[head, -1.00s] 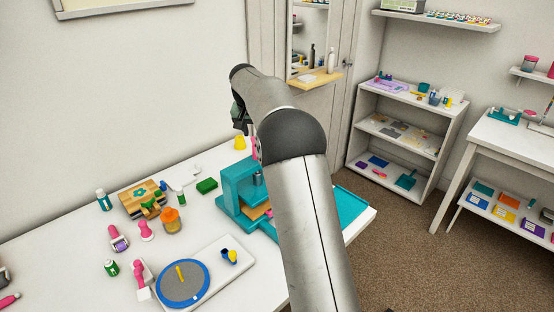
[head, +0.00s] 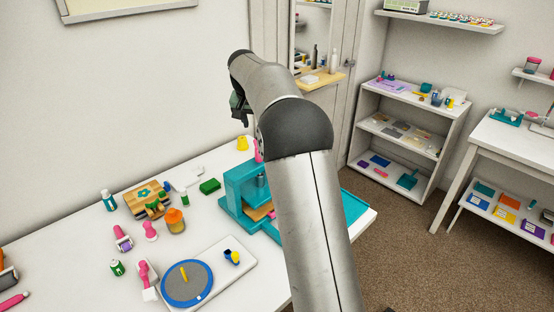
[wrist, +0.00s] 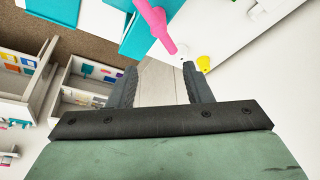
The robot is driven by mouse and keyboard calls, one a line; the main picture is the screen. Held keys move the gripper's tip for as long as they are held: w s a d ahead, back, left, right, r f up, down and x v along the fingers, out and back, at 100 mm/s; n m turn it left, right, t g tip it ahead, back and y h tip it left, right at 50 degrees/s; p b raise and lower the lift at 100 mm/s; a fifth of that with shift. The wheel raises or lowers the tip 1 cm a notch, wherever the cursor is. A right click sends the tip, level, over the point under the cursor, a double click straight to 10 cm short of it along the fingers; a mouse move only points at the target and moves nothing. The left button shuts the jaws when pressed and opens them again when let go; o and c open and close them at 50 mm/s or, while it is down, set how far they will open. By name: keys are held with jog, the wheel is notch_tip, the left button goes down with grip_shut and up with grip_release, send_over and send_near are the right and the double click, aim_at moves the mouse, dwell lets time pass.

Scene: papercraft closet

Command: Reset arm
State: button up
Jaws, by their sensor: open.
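My gripper (wrist: 158,85) shows in the wrist view with its two dark fingers apart and nothing between them but pale surface behind. In the head view my gripper (head: 240,108) is partly hidden behind my arm, raised above the far part of the white table (head: 60,240). A pink tool (wrist: 157,25) lies ahead of the fingers in the wrist view, apart from them. A yellow piece (wrist: 203,63) shows near the right fingertip in that view; the yellow cup (head: 243,143) stands on the table in the head view.
A teal press (head: 238,190) stands beside my arm. A white board with a blue disc (head: 187,283), an orange-lidded jar (head: 175,221) and a wooden block set (head: 147,198) sit on the table. A white shelf unit (head: 410,138) stands at the back right. The air above the table's left is clear.

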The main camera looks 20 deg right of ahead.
jog(key=s+a+f+n+g+y, duration=0.15)
jog(key=s+a, duration=0.25)
jog(key=s, duration=0.7)
jog(key=s+a+n, duration=0.2)
jog(key=s+a, duration=0.2)
jog(key=s, duration=0.8)
jog(key=s+a+f+n, duration=0.1)
jog(key=s+f, duration=0.2)
jog(key=s, duration=0.4)
jog(key=s+a+f+n+g, duration=0.1)
jog(key=s+a+f, duration=0.1)
jog(key=s, duration=0.5)
jog(key=s+a+f+n+y, duration=0.1)
jog(key=s+f, duration=0.3)
jog(key=s, duration=0.3)
jog(key=shift+s+a, duration=0.15)
jog(key=shift+s, duration=0.25)
jog(key=shift+r+g, duration=0.1)
jog(key=shift+g, duration=0.15)
